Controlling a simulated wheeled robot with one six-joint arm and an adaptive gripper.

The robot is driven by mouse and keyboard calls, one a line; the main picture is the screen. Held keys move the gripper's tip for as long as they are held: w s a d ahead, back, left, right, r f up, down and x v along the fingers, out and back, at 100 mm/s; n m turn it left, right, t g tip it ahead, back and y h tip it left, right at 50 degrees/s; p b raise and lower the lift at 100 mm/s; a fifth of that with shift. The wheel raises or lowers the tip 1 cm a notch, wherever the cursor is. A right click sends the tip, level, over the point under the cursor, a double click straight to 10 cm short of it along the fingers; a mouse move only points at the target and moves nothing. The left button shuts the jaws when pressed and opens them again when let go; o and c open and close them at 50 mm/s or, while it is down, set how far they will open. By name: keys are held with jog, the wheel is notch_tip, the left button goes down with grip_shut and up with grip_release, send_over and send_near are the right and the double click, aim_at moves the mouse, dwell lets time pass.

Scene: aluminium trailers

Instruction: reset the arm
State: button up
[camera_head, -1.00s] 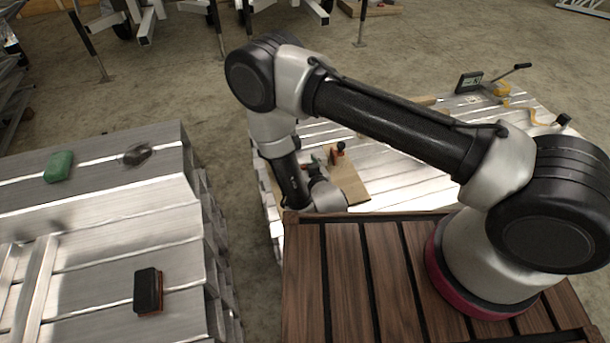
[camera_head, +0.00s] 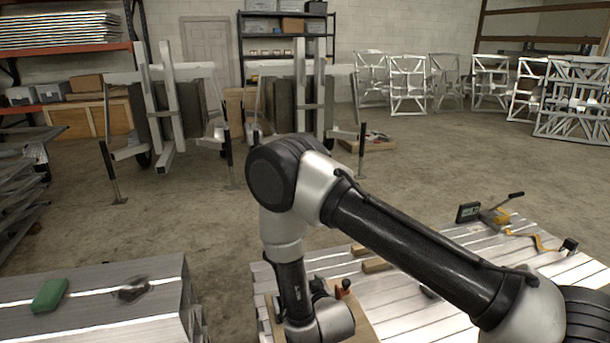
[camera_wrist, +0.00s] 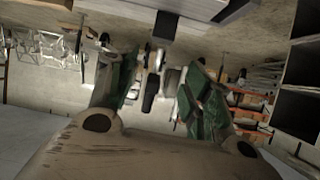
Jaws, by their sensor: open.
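My arm crosses the right half of the head view, with its elbow raised and its forearm hanging down to the wrist joints near the bottom edge. My gripper is hidden or cut off there. In the wrist view my gripper (camera_wrist: 160,88) is open, with its two green-padded fingers apart and nothing between them. The wrist view looks out over the floor, trailer parts and shelving.
Another metal stack (camera_head: 95,318) at lower left holds a green block (camera_head: 49,295) and a dark object (camera_head: 132,289). Trailers (camera_head: 305,105) stand farther back; open floor lies between.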

jog(key=w+d+r+m+g, duration=0.1)
jog(key=w+d+r, duration=0.15)
jog(key=r, duration=0.55)
jog(key=w+d+r+m+g, duration=0.15)
jog(key=w+r, duration=0.25)
jog(key=r, duration=0.4)
jog(key=s+d+r+g, duration=0.2)
jog(key=s+d+r, duration=0.2)
jog(key=d+r, duration=0.95)
jog(key=s+d+r+g+h, duration=0.1)
jog(key=s+d+r, duration=0.3)
jog(key=s, duration=0.5)
jog(key=s+d+r+g+h, duration=0.1)
jog(key=s+d+r, duration=0.4)
jog(key=s+d, duration=0.3)
jog(key=s+d+r+g+h, duration=0.1)
jog(key=s+d+r, duration=0.4)
jog(key=s, duration=0.7)
jog(key=shift+d+g, duration=0.35)
jog(key=shift+d, duration=0.1)
